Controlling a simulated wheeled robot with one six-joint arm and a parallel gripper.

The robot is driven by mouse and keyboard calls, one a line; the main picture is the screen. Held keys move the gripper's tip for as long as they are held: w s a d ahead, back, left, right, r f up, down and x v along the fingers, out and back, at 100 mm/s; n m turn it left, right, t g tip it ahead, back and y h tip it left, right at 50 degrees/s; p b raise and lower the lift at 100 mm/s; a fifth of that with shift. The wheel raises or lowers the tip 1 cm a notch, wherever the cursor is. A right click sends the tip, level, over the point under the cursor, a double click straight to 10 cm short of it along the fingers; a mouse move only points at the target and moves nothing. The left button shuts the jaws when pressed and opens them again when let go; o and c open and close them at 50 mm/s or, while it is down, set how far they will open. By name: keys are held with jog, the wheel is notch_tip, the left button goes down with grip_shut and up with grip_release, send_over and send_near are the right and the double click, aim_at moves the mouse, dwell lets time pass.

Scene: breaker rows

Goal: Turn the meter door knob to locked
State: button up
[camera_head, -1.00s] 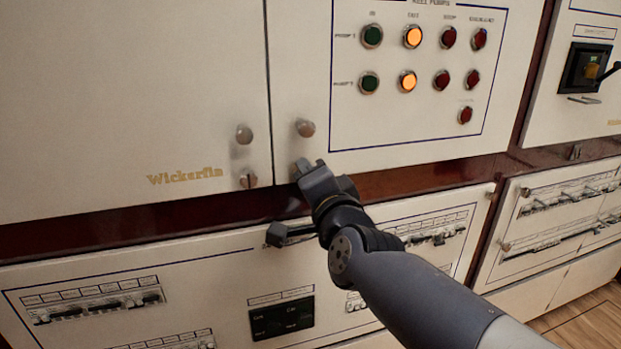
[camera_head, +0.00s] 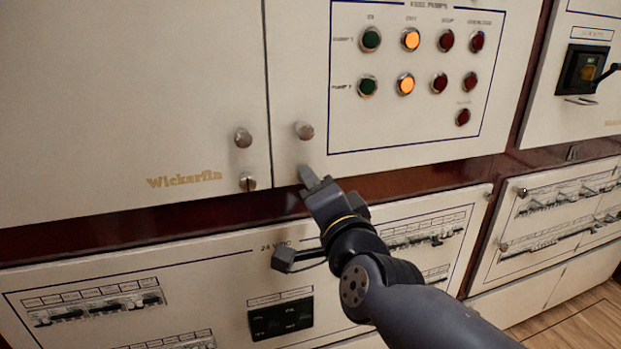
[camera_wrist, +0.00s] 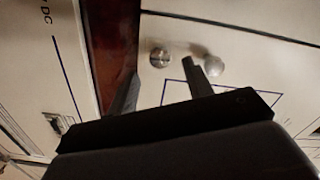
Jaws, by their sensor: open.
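The right door bears a round grey knob (camera_head: 304,131). Below it, a small slotted knob is hidden behind my fingers in the head view. In the wrist view the slotted knob (camera_wrist: 159,57) shows beside the round knob (camera_wrist: 212,65). The slot's angle is hard to tell. The left door has its own round knob (camera_head: 243,137) and slotted knob (camera_head: 248,181), its slot about upright. No readable label shows which is the meter door. My gripper (camera_head: 310,177) is open, its fingers (camera_wrist: 163,84) apart and pointing towards the right door's slotted knob, holding nothing.
A pump panel (camera_head: 420,70) with green, orange and red lamps or buttons is right of the knobs. Below the red-brown strip (camera_head: 130,222) is a breaker panel (camera_head: 200,265), with a dark handle-like part (camera_head: 284,259) left of my wrist. A black switch (camera_head: 588,68) stands far right.

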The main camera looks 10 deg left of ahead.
jog(key=p+v, duration=0.2)
jog(key=v, duration=0.4)
jog(key=shift+s+d, duration=0.2)
jog(key=shift+s, duration=0.1)
jog(key=b+x, duration=0.3)
jog(key=x, duration=0.7)
jog(key=shift+w+a, duration=0.2)
jog(key=shift+w, duration=0.15)
jog(key=shift+s, duration=0.1)
